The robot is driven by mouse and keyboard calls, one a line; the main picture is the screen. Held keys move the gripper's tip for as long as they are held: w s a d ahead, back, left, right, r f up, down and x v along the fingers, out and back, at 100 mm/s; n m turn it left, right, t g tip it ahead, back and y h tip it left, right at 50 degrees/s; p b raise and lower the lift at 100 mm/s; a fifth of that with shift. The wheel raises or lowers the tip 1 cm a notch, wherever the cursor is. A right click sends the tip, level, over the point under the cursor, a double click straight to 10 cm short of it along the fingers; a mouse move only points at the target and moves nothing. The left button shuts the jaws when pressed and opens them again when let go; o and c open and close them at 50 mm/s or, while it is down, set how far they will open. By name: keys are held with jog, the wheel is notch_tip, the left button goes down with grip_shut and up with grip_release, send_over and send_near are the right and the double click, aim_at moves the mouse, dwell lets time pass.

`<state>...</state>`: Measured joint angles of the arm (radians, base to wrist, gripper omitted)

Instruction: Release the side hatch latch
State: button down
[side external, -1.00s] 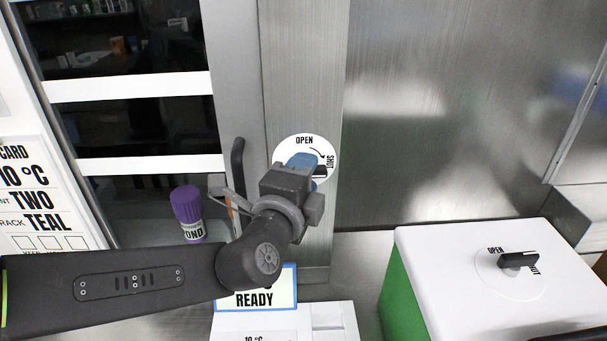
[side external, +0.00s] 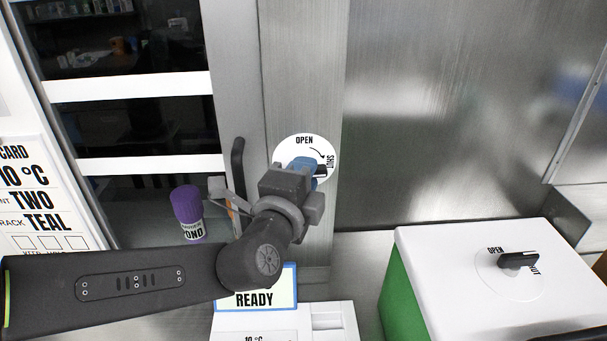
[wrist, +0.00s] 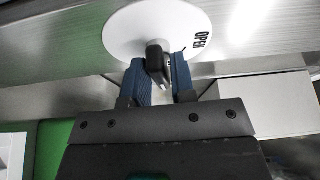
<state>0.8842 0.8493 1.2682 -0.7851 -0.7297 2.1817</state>
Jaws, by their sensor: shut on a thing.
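The hatch latch is a black handle (wrist: 155,62) on a round white plate (side external: 290,150) marked OPEN at the top and SHUT at the right, with a curved arrow. The plate is on the grey metal post beside the glazed hatch. My gripper (side external: 307,168) is at the plate with its blue fingers around the handle. In the side view the handle's dark end (side external: 321,171) shows beside the fingers, near the SHUT mark; the rest is hidden. In the wrist view the handle sits between the two blue fingers of my gripper (wrist: 158,78), which is shut on it.
A black pull handle (side external: 238,170) stands left of the latch. A purple-capped bottle (side external: 187,212) is behind my arm. A white-lidded green box (side external: 455,265) with its own black knob (side external: 519,260) stands at the right. A READY sign (side external: 255,300) is below my wrist.

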jog(key=n, duration=0.2)
jog(key=n+t, duration=0.1)
jog(key=n, duration=0.1)
jog(key=shift+f+t, duration=0.1)
jog(key=shift+t, duration=0.2)
jog(key=n+t, duration=0.1)
jog(key=n, duration=0.2)
jog(key=n+t+y, duration=0.1)
jog(key=n, duration=0.1)
jog(key=shift+n, duration=0.4)
jog(key=n+y, duration=0.1)
jog(key=n, duration=0.2)
jog(key=n+t+y, duration=0.1)
jog(key=n+y, duration=0.1)
jog(key=n, duration=0.1)
jog(key=shift+d+t, duration=0.1)
jog(key=shift+t, duration=0.2)
jog(key=shift+w+n+y, duration=0.1)
jog(key=shift+n+y, duration=0.7)
jog(key=shift+n, duration=0.7)
jog(key=shift+n+y, duration=0.8)
jog(key=shift+n, duration=1)
jog(key=c, duration=1.1)
grip_release()
jog(key=shift+v, duration=3.8)
